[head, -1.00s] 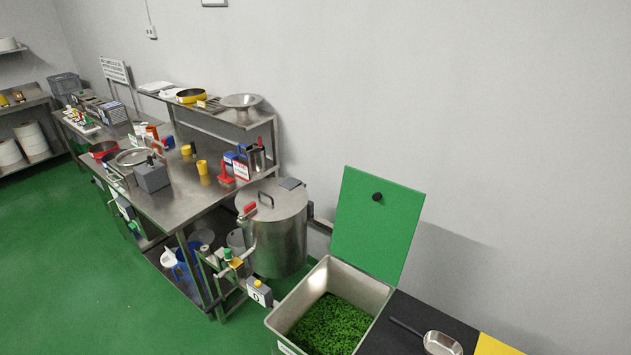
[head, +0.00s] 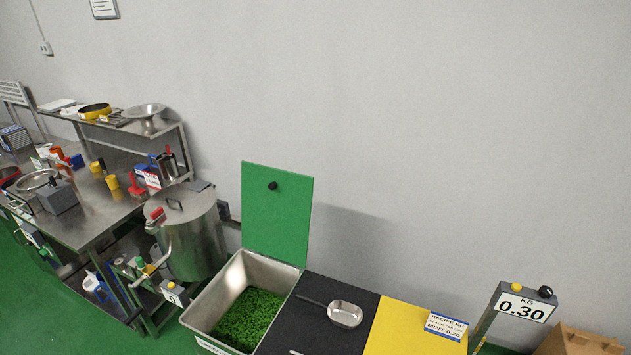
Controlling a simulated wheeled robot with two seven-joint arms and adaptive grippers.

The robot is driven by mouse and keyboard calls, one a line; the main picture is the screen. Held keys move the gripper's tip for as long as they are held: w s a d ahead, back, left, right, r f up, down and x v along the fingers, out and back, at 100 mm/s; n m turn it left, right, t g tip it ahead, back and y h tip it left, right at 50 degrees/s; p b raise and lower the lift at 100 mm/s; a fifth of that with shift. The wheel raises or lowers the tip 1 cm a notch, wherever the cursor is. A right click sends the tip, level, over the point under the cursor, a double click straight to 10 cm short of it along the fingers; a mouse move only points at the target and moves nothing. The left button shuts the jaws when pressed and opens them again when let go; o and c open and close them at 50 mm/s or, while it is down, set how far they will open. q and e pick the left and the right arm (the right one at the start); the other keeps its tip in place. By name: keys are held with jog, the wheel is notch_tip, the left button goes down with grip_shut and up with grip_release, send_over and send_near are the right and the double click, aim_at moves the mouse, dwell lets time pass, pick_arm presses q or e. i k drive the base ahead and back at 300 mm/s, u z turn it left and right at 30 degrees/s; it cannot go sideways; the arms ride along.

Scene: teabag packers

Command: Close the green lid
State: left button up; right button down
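The green lid (head: 276,222) stands open and upright at the back edge of a metal bin (head: 203,303). A black knob (head: 272,186) sits near the lid's top. The bin holds green leafy material (head: 247,318), and its front edge carries a label that is partly cut off by the picture's bottom. Neither of my grippers is in the head view.
A steel drum (head: 190,240) and a cluttered steel table (head: 95,212) stand left. A wall is behind.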

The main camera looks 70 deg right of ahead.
aim_at(276, 204)
jog(key=k, duration=0.35)
jog(key=z, duration=0.7)
